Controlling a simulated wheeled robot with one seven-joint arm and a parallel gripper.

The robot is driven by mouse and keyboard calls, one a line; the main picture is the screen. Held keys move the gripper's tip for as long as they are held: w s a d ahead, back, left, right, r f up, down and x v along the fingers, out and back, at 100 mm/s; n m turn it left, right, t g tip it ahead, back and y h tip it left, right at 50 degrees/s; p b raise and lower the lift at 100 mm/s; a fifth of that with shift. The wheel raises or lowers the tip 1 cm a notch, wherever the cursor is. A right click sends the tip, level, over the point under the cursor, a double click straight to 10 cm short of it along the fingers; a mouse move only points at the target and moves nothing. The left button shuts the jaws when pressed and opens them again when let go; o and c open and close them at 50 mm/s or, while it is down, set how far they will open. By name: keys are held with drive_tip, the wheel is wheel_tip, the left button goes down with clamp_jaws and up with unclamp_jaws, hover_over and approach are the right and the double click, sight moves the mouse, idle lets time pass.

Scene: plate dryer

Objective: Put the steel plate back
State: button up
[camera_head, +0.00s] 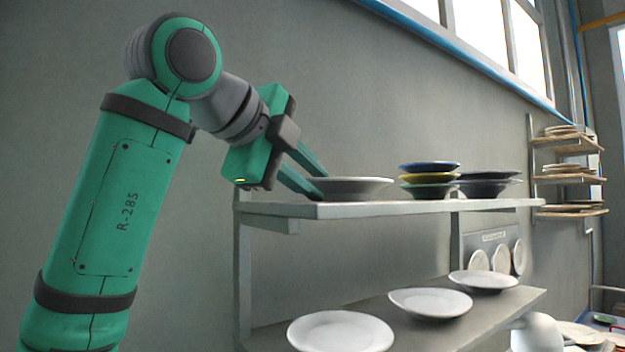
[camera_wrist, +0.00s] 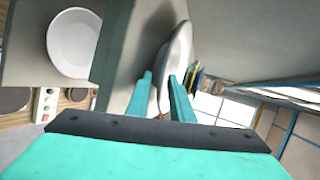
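A grey steel-looking plate (camera_head: 352,188) rests upright-side-up at the left end of the upper shelf (camera_head: 420,207). My gripper (camera_head: 322,184) is at the plate's left edge, with its two teal fingers apart. In the wrist view, the plate (camera_wrist: 178,50) appears nearly edge-on, and its rim reaches between the fingers of my gripper (camera_wrist: 160,76). Gaps seem to show beside the rim, so the fingers look open around it. Whether either finger touches the plate is not clear.
A stack of blue, yellow and green plates (camera_head: 430,178) and dark plates (camera_head: 487,184) stand farther right on the upper shelf. Several white plates, including the nearest (camera_head: 340,332), lie on the lower shelf. A wooden rack (camera_head: 568,179) holds plates at far right.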

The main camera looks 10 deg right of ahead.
drive_tip(key=v, duration=1)
